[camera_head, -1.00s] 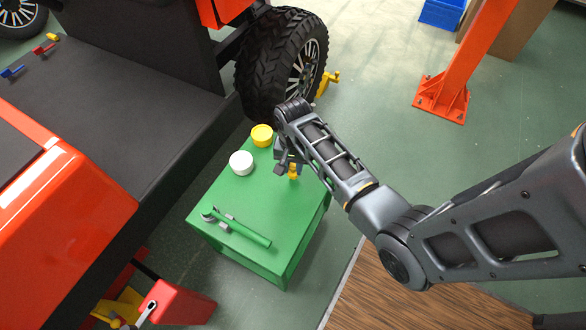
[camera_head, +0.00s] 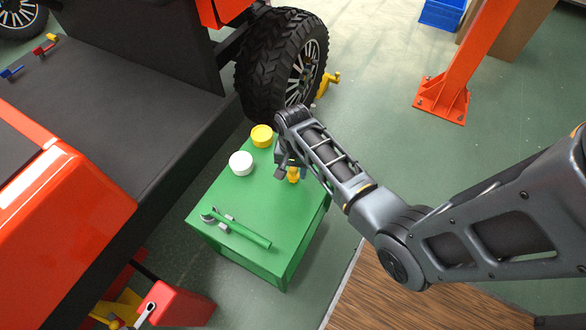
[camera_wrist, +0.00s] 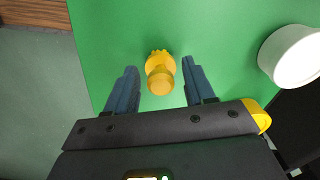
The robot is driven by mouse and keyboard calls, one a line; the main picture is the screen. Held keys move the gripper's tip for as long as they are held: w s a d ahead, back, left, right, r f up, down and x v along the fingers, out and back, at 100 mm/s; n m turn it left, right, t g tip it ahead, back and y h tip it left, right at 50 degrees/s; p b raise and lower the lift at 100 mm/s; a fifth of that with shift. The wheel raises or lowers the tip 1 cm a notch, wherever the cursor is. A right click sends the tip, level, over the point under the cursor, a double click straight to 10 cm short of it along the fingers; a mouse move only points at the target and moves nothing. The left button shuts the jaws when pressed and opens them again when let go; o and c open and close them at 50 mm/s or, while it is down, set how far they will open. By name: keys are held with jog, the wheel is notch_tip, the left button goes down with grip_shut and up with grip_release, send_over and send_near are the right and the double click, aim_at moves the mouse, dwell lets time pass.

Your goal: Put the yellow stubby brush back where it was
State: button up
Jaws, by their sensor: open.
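The yellow stubby brush (camera_head: 293,175) stands on the green cabinet top (camera_head: 215,190), near its right edge. In the wrist view the brush (camera_wrist: 160,76) shows from above, between and slightly ahead of the two blue-grey fingers. My gripper (camera_wrist: 163,88) is open, with a finger on each side of the brush and a gap visible on both sides. In the head view my gripper (camera_head: 287,170) is at the brush, partly hidden by my wrist.
A white round container (camera_head: 241,163) and a yellow one (camera_head: 262,135) stand on the cabinet left of the gripper. A green-handled tool (camera_head: 240,231) lies near the front. The vehicle's tyre (camera_head: 275,65) rises close behind.

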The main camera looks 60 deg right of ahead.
aim_at(293, 169)
notch_tip(293, 169, up, 12)
jog(key=p, duration=0.3)
jog(key=s+a+n+t+h, duration=0.2)
jog(key=s+a+n+t, duration=0.55)
jog(key=s+a, duration=0.4)
jog(key=s+a+r+n+t, duration=0.2)
jog(key=s+r, duration=0.2)
jog(key=r, duration=0.4)
jog(key=s+a+r+n+t+y, duration=0.1)
jog(key=s+a+r+n+t, duration=0.1)
jog(key=r, duration=0.6)
jog(key=s+a+r+n+t, duration=0.2)
jog(key=s+a+r+t, duration=0.1)
jog(key=s+r, duration=0.3)
notch_tip(293, 169, up, 2)
jog(key=shift+r+y, duration=0.15)
jog(key=shift+y, duration=0.25)
jog(key=shift+a+n, duration=0.1)
jog(key=shift+n, duration=0.15)
notch_tip(293, 169, up, 3)
jog(key=p, duration=0.2)
jog(key=shift+p, duration=0.35)
